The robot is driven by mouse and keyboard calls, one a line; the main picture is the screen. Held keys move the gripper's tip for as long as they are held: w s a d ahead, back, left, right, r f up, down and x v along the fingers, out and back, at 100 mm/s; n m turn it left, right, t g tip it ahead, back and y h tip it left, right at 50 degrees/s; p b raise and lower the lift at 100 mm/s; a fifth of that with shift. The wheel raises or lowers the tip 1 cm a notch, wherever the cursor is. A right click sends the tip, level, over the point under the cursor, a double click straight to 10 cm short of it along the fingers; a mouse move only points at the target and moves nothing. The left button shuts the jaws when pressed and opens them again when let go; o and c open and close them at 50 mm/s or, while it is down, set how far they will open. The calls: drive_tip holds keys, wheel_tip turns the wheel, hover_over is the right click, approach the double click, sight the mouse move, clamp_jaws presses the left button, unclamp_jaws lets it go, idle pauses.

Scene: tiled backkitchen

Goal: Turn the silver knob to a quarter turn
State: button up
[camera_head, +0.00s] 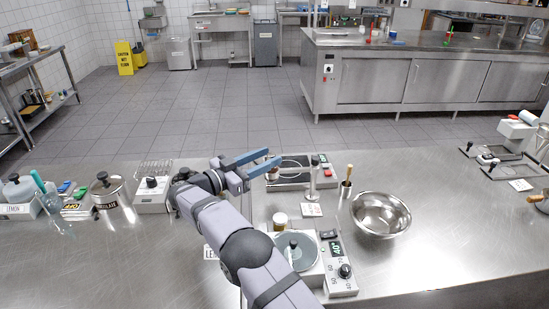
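A hot-plate-like unit (309,265) with a round grey plate stands at the front middle of the steel counter. A small dark knob with a lighter top (345,271) sits on its right panel, with markings around it and a lit green display above. Another dark knob (152,182) is on a white box (153,200) left of my arm. I cannot clearly tell which knob is the silver one, nor read any pointer's angle. My gripper (274,155) has blue fingers standing apart, empty, above the counter's far edge. It is away from both knobs.
A steel bowl (381,214) stands right of the unit. A jar (280,221), a cup with a wooden handle (346,186) and a device with a red button (290,180) are near. My arm crosses beside the unit. The counter's front left (120,265) is clear.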

drive_tip(key=shift+s+a, duration=0.35)
drive_tip(key=shift+a, duration=0.2)
wheel_tip(320, 180, up, 7)
drive_tip(key=n+t+y, duration=0.2)
drive_tip(key=t, duration=0.2)
hover_over(274, 154)
drive_tip(key=s+a, duration=0.1)
drive_tip(key=a, duration=0.2)
drive_tip(key=f+y, duration=0.1)
drive_tip(key=f, duration=0.1)
drive_tip(key=s+f+n+y, duration=0.1)
drive_tip(key=f, duration=0.1)
drive_tip(key=f+n+t+y+p, duration=0.1)
drive_tip(key=f, duration=0.2)
drive_tip(key=shift+s+d, duration=0.15)
drive_tip(key=shift+s, duration=0.2)
drive_tip(key=shift+p+x, duration=1.35)
drive_tip(key=shift+x, duration=2.35)
